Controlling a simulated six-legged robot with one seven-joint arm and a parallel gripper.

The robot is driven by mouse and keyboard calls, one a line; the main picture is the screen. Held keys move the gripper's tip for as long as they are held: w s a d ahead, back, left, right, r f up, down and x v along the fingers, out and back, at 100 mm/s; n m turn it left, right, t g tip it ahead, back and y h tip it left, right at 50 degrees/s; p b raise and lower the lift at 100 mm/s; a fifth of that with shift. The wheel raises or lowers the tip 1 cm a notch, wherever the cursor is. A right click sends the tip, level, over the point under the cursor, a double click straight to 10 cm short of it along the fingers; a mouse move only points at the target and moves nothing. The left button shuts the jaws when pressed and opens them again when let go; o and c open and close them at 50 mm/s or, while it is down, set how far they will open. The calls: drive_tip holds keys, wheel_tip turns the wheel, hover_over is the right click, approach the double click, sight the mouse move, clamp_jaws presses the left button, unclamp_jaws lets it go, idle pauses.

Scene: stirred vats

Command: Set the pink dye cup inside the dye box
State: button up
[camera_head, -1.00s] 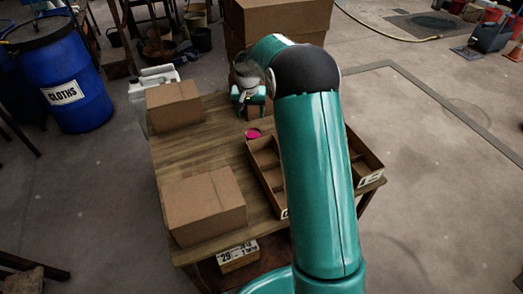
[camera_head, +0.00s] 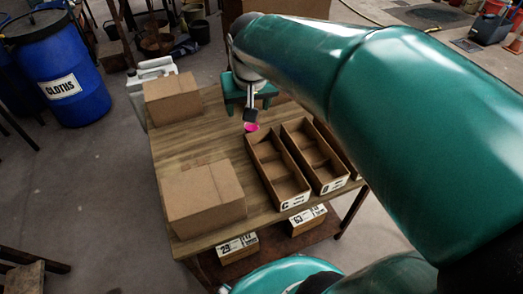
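The pink dye cup (camera_head: 251,128) shows as a small bright pink shape on the wooden table, just behind the left open-topped divided box (camera_head: 272,165). A second divided box (camera_head: 318,158) stands to its right. Both have small white front labels that I cannot read fully, so I cannot tell which is the dye box. My gripper (camera_head: 251,115) points down with its dark fingertips right above or at the cup. Its fingers hide part of the cup's surroundings, and I cannot tell whether they touch it or how far apart they are.
Closed cartons stand on the table's left side, front (camera_head: 203,203) and back (camera_head: 173,99). A third box at the right is mostly hidden by my arm. Bare table (camera_head: 200,145) lies between cartons and boxes.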

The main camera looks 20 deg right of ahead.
drive_tip(key=s+a+n+t, duration=0.1)
drive_tip(key=s+a, duration=0.1)
drive_tip(key=s, duration=1.2)
drive_tip(key=shift+a+f+n+y, duration=0.25)
drive_tip(key=shift+f+n+y, duration=0.05)
drive_tip(key=shift+f+y, duration=0.1)
drive_tip(key=shift+s+f, duration=0.15)
drive_tip(key=shift+s, duration=0.2)
drive_tip(key=c, duration=0.6)
